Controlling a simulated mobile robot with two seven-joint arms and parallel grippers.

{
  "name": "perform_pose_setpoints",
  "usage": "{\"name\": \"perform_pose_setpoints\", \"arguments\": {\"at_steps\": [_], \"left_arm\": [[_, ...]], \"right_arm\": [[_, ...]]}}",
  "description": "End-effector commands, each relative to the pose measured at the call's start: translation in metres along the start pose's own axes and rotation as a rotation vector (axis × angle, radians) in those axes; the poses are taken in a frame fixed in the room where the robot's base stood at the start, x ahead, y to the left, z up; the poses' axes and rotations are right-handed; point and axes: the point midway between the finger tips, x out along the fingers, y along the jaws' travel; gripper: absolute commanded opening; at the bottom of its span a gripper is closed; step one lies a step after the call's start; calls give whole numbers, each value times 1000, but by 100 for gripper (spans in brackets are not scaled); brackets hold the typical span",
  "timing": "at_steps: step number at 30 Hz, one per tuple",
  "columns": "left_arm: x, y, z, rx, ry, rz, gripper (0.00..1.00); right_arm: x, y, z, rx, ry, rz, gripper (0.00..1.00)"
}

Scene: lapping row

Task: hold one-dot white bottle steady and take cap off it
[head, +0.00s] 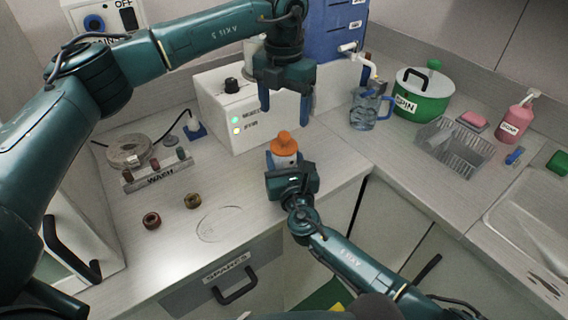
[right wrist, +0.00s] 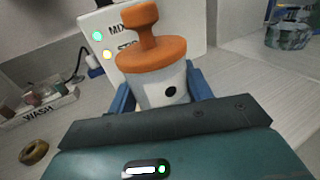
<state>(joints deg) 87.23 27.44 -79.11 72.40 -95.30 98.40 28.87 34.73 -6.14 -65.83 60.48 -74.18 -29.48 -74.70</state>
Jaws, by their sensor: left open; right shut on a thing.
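The one-dot white bottle (right wrist: 163,88) stands upright on the counter, with a single black dot on its side in the right wrist view. Its orange cap (head: 284,143) sits on top, and the cap's knob also shows in the right wrist view (right wrist: 142,20). My right gripper (head: 289,168) is shut on the bottle's body, with a blue finger on each side of it. My left gripper (head: 285,106) is open and empty, fingers pointing down, above the cap and apart from it. The bottle's lower part is hidden behind my right gripper.
A white box with lights (head: 238,112) stands just behind the bottle. A WASH rack (head: 157,175) and two small rings (head: 192,201) lie to the left. A blue jug (head: 366,110), a green SPIN pot (head: 422,96) and a wire basket (head: 455,146) stand right. The counter's front edge is near.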

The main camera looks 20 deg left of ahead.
Motion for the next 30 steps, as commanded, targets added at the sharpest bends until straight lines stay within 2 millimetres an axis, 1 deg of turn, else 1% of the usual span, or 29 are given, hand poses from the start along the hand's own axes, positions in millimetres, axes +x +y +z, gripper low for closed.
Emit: {"name": "perform_pose_setpoints", "arguments": {"at_steps": [1,3,4,10,12,14,17,19,27,30], "left_arm": [[0,0,0,0,0,0,75],[-2,0,0,5,-1,0,80],[-4,0,0,12,-2,-1,81],[-36,-1,1,106,-3,-2,81],[-40,0,0,124,-1,-1,81],[-39,0,0,131,2,-1,81],[-28,0,0,132,4,-1,81],[-17,0,-1,132,4,0,81],[35,0,-1,130,4,-1,81],[51,0,0,130,3,0,81]], "right_arm": [[0,0,0,0,1,0,9],[0,0,0,0,1,0,9],[0,0,0,0,1,0,9],[0,0,-1,0,1,0,9],[0,0,-1,0,1,0,9],[0,0,-1,0,1,0,9],[0,0,-1,0,1,0,9],[0,0,0,0,1,0,9],[0,0,0,0,1,0,9],[0,0,0,0,1,0,9]]}}
